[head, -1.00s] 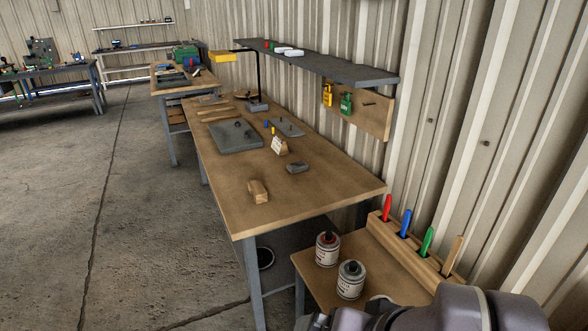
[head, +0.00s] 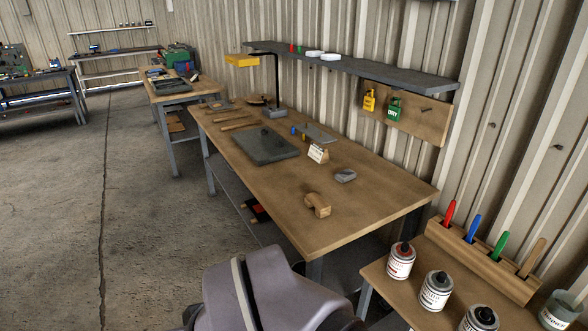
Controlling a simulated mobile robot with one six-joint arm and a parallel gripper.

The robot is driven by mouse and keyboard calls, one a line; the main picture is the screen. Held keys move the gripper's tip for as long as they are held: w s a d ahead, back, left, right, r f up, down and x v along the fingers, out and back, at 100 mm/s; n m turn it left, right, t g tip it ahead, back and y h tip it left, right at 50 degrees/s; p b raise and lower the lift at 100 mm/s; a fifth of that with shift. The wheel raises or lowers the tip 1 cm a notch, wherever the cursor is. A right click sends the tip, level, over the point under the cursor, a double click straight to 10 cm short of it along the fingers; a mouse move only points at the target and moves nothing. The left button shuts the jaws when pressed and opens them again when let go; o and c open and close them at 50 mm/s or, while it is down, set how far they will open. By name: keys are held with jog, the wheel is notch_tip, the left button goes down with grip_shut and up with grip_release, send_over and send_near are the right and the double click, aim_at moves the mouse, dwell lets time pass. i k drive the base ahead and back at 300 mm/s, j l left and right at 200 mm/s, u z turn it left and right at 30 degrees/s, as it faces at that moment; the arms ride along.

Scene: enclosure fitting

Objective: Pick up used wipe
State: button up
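I cannot make out the used wipe for certain. A small grey lump (head: 345,175) lies on the wooden workbench (head: 250,190) near its right edge; it is too small to tell whether it is cloth or a solid piece. A wooden block (head: 318,205) with a curved shape lies nearer the bench's front. A small white sign on a wooden stand (head: 318,153) is behind the grey lump. My gripper is out of view; only a purple-grey link of my arm shows at the bottom middle.
A dark grey plate (head: 264,147) lies farther back on the bench. A side table (head: 385,286) at lower right holds several cans and a rack (head: 480,262) of coloured handles. A grey shelf (head: 400,72) overhangs the bench's wall side. Open floor lies left.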

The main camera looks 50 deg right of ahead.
aim_at(347, 175)
jog(key=i+z, duration=0.4)
jog(key=i, duration=0.2)
jog(key=i+j+z, duration=0.15)
jog(key=i+z, duration=0.3)
jog(key=i+j+z, duration=0.4)
jog(key=i, duration=0.25)
jog(key=i+j+z, duration=0.45)
jog(key=i+l+z, duration=0.1)
jog(key=i+z, duration=0.15)
jog(key=z, duration=0.2)
jog(key=i+z, duration=0.3)
jog(key=z, duration=0.15)
jog(key=i+j+z, duration=0.1)
jog(key=i+z, duration=0.15)
jog(key=z, duration=0.2)
